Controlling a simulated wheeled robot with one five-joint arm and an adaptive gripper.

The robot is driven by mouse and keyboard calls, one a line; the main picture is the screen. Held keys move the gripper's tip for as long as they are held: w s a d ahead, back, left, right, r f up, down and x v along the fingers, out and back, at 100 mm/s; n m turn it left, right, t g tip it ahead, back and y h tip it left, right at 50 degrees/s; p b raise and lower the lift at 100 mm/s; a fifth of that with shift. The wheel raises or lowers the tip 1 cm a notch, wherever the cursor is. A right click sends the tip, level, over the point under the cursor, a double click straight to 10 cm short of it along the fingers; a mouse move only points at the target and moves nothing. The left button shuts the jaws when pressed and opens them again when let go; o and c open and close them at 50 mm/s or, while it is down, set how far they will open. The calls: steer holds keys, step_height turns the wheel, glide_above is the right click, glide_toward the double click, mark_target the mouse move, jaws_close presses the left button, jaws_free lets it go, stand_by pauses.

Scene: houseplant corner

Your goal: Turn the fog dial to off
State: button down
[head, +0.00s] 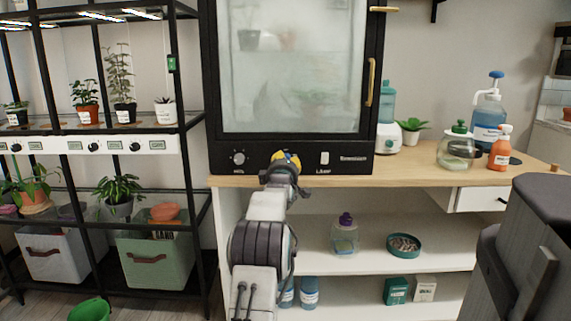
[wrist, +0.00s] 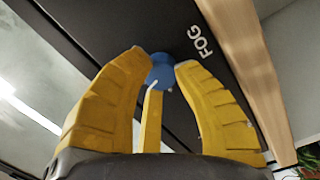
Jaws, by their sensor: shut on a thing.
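The fog dial (wrist: 160,68) is a blue knob beside the white word FOG on the black front panel (wrist: 120,22) of the glass cabinet, in the wrist view. In the head view my gripper (head: 286,160) is at the cabinet's lower panel and covers most of the dial.
The cabinet (head: 290,145) has fogged glass and a brass handle (head: 371,83). A grey knob (head: 239,157) is left of my gripper, a white lamp switch (head: 324,158) right. The wooden counter (head: 400,166) holds bottles at right. A plant rack (head: 90,145) stands at left.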

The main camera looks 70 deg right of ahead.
steer(key=shift+f+n, duration=0.1)
steer(key=shift+n, duration=1.4)
steer(key=shift+b, duration=0.3)
steer(key=c, duration=0.9)
jaws_free()
steer(key=v, duration=1.2)
steer(key=shift+f, duration=0.15)
